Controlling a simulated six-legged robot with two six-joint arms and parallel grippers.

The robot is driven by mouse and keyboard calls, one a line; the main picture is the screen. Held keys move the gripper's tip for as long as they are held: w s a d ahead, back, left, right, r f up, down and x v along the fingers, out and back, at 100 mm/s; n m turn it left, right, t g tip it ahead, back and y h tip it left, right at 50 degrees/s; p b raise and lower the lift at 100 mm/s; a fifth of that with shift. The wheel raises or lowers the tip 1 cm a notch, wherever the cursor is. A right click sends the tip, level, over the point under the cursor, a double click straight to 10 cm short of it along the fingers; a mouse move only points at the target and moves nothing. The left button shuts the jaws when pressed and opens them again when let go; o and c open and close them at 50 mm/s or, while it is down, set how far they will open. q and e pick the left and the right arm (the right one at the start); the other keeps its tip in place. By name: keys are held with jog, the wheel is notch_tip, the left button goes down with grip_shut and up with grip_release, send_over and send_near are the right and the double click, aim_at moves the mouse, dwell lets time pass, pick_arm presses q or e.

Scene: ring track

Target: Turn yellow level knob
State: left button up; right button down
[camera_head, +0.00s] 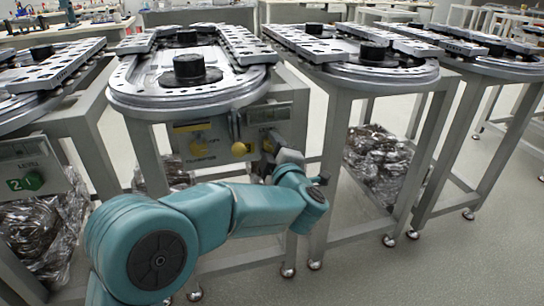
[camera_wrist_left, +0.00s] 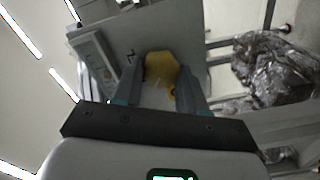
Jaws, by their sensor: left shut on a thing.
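The yellow knob (camera_head: 239,149) is on the front panel of the middle ring-track table. My left gripper (camera_head: 259,151) reaches it from the right side of the panel. In the left wrist view, the yellow knob (camera_wrist_left: 160,66) sits between the two fingers of my left gripper (camera_wrist_left: 162,80), which are shut on it. The fingers partly cover its sides. The knob's exact turn angle is hard to read. My right gripper is not in view.
Similar tables (camera_head: 375,72) stand to the right. Crumpled plastic-wrapped bundles (camera_head: 376,160) lie under the tables.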

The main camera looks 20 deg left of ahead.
pick_arm(q)
jog(key=shift+f+n+b, duration=0.2)
jog(key=shift+n+b, duration=0.3)
jog(key=shift+n, duration=0.2)
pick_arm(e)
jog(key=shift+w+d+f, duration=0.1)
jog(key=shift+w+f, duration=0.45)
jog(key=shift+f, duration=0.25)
pick_arm(q)
jog(key=o, duration=1.1)
jog(key=shift+r, duration=0.1)
jog(key=shift+c, duration=0.2)
jog(key=shift+s, duration=0.1)
jog(key=p+v, duration=0.3)
jog(key=v, duration=1.3)
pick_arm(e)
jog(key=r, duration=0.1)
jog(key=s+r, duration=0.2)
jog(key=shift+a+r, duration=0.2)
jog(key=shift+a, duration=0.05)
pick_arm(q)
jog(key=shift+d, duration=0.1)
